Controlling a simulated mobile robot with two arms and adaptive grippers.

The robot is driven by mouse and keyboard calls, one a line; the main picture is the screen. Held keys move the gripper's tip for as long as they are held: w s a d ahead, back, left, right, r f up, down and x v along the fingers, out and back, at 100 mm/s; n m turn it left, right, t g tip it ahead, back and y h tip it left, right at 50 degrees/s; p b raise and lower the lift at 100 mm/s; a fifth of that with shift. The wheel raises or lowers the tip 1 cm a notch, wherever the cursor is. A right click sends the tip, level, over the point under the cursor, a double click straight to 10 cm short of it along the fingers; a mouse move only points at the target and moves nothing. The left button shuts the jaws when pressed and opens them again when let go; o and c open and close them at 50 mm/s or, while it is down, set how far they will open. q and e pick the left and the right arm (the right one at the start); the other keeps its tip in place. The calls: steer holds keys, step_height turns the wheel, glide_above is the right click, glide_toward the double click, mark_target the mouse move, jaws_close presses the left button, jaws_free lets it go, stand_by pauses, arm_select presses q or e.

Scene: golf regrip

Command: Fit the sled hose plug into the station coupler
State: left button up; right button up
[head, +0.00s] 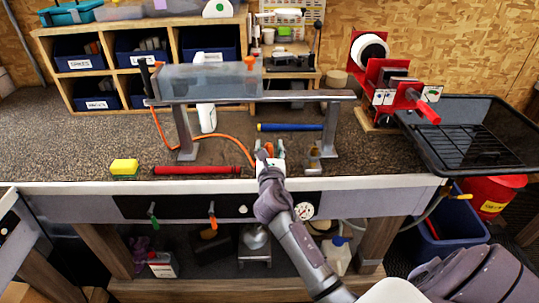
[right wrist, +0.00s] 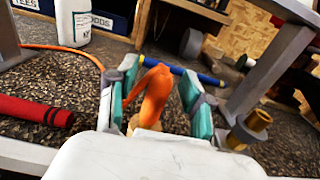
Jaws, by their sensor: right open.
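My right gripper (head: 269,148) is at the front edge of the bench, below the raised metal rail. It is open, with its teal-padded fingers on either side of an orange hose end (right wrist: 155,95) in the right wrist view. Gaps show between the pads and the hose; the plug's tip is hidden low between the fingers. The orange hose (head: 232,141) runs from the rail's left side down across the bench to the gripper. A brass fitting on a grey mount, perhaps the station coupler (head: 314,154), stands just right of the gripper, by the rail's right leg; it also shows in the right wrist view (right wrist: 256,122). My left gripper is not in view.
A metal rail (head: 320,95) on two legs carries a translucent box (head: 208,82). A blue rod (head: 290,127) lies behind the gripper, a red rod (head: 197,170) to its left. A yellow sponge (head: 124,167) lies left; a black tray (head: 480,160) stands right.

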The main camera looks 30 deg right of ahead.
steer(key=shift+c, duration=0.2)
jaws_close()
